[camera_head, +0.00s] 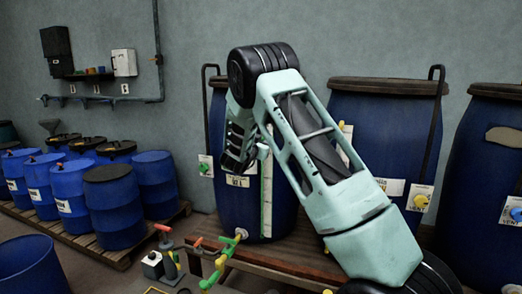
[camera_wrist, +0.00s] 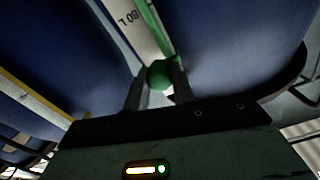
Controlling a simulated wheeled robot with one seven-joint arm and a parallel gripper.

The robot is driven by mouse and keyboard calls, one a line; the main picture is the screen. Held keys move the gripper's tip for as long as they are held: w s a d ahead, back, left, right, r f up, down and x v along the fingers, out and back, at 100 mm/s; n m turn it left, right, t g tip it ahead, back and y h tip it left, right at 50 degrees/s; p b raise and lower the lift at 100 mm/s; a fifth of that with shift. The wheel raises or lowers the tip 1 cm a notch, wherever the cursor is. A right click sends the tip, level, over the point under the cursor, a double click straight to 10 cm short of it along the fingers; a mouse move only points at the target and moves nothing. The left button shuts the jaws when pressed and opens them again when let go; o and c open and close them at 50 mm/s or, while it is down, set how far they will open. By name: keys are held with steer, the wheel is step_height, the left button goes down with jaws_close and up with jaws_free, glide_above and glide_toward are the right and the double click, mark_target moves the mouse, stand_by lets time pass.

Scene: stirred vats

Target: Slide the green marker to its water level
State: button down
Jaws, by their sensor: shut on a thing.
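The green marker (camera_wrist: 160,74) is a round green knob on a sight gauge (camera_wrist: 144,22) with a green edge strip, seen in the wrist view. My gripper (camera_wrist: 158,88) is shut on the green marker, one finger on each side of it. In the head view my gripper (camera_head: 262,151) is at the front of the left blue vat (camera_head: 233,205), near the top of its pale upright gauge (camera_head: 267,195). The marker itself is hidden or too small to make out there. The water level cannot be read in either view.
Two more blue vats (camera_head: 382,125) (camera_head: 475,165) stand to the right, with yellow and blue knobs. Several blue drums (camera_head: 112,205) stand on a pallet at left. My arm covers the middle.

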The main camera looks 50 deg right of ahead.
steer(key=c, duration=1.2)
jaws_free()
steer(key=shift+a, duration=0.1)
steer(key=b+v, duration=0.5)
steer(key=v, duration=1.2)
steer(key=shift+s+a+f+b, duration=0.1)
steer(key=shift+s+b, duration=0.05)
steer(key=shift+b, duration=0.15)
